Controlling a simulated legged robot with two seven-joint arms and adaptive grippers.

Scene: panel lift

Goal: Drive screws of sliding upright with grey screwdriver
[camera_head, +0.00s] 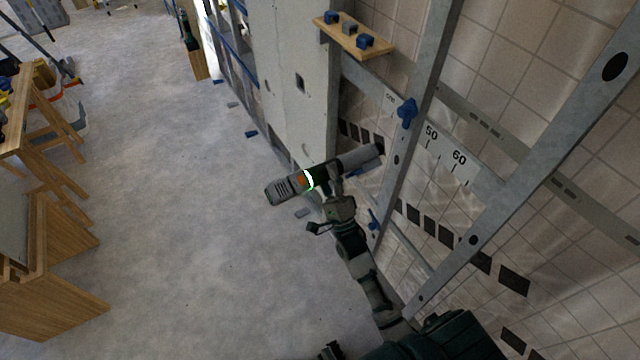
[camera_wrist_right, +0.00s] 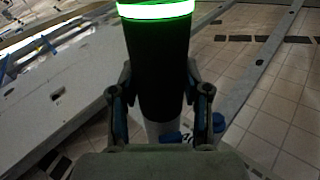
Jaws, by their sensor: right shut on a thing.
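The grey screwdriver (camera_head: 355,160) is a thick powered tool with a glowing ring and an orange patch. My right gripper (camera_head: 335,190) is shut around its middle. In the right wrist view the black grip (camera_wrist_right: 157,75) sits between both fingers (camera_wrist_right: 160,110), below the green lit ring. The tool's dark front end points right, toward the sliding upright (camera_head: 425,75), a metal profile with blue knobs (camera_head: 407,112). I cannot tell whether the tip touches it. A small dark part at the bottom edge may be my left gripper (camera_head: 331,351); its fingers are unclear.
A pale panel (camera_head: 285,80) stands left of the upright. A wooden shelf (camera_head: 352,36) with blue pieces is above. A scale strip (camera_head: 445,147) marked 50 and 60 crosses behind. Another metal profile (camera_head: 540,165) is at right. Wooden trestles (camera_head: 40,130) stand left; the grey floor between is mostly clear.

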